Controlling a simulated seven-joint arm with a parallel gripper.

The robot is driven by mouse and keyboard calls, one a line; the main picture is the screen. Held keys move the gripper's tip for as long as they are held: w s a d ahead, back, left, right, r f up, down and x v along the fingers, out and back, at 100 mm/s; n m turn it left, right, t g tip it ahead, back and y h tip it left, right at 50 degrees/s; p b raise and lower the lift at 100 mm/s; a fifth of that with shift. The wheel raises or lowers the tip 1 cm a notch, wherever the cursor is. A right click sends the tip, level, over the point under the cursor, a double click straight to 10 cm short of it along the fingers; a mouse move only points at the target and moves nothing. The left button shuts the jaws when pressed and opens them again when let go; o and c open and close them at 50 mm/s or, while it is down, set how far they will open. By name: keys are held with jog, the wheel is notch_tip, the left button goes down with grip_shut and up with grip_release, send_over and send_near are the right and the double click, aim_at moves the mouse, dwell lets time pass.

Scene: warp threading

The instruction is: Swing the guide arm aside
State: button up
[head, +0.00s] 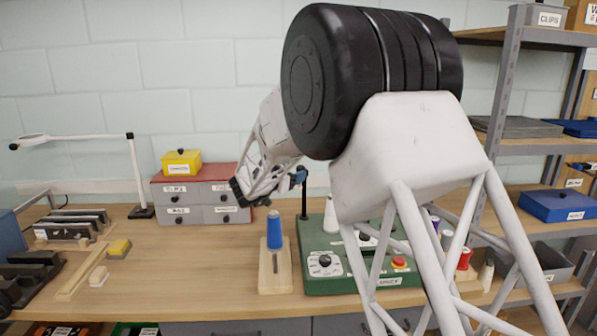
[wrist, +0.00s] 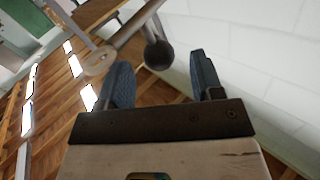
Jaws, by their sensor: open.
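The guide arm (wrist: 128,32) shows in the wrist view as a grey metal bar with a ring-shaped end and a dark round knob (wrist: 158,54). The knob appears between and beyond the fingertips of my gripper (wrist: 160,70); I cannot tell whether they touch. My gripper is open, its two blue-grey fingers apart. In the head view my gripper (head: 298,178) is near the top of a black post (head: 303,205) on the green machine (head: 318,282). In that view the guide arm is not clearly visible, and my own arm hides much of the machine.
A blue-topped piece on a wooden stand (head: 275,275) is just left of the machine. Grey drawers (head: 200,203) with a yellow box (head: 181,162) stand behind left. A lamp (head: 135,170) and shelving (head: 510,90) flank the bench. Thread spools are right of the machine.

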jog(key=shift+v, duration=2.15)
jog(key=shift+r, duration=0.1)
jog(key=s+d+r+n+t+y, duration=0.3)
jog(key=s+r+n+t+y, duration=0.15)
jog(key=r+y, duration=0.25)
jog(key=s+d+r+n+g+y, duration=0.2)
jog(key=s+n+y, duration=0.4)
jog(key=s, duration=0.6)
jog(key=s+d+f+g, duration=0.3)
jog(key=s+f, duration=0.1)
jog(key=s, duration=0.9)
jog(key=s+d+f+n+g, duration=0.1)
jog(key=s+d+f+g, duration=0.3)
jog(key=s, duration=1)
jog(key=s+d+f+g, duration=0.3)
jog(key=s+f+g, duration=0.1)
jog(key=s, duration=1)
jog(key=shift+s+d+y, duration=0.2)
jog(key=shift+d+y, duration=0.05)
jog(key=shift+y, duration=0.05)
